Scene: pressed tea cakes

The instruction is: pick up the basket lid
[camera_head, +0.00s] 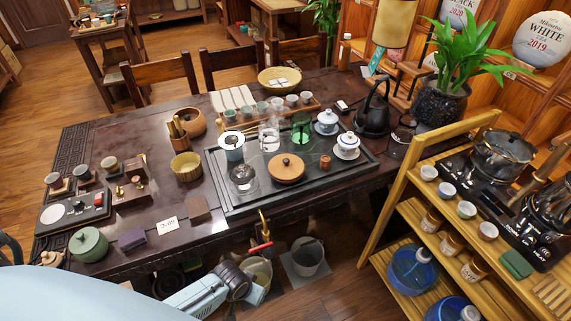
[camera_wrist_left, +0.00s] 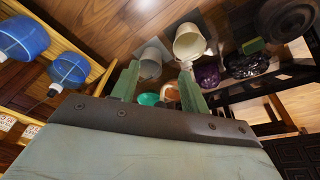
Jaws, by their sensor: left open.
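My left gripper (camera_head: 248,284) is low in front of the table's near edge, below the tabletop and well away from the lid. Its green fingers (camera_wrist_left: 159,85) are apart in the left wrist view with nothing between them. The lid is not in the left wrist view. My right gripper is not in view.
A cream bucket (camera_head: 257,270) and a grey bucket (camera_head: 308,257) stand on the floor beside my left gripper. The black tray (camera_head: 235,208) also holds cups, a glass pot and gaiwans. A wooden shelf cart (camera_head: 399,218) stands right.

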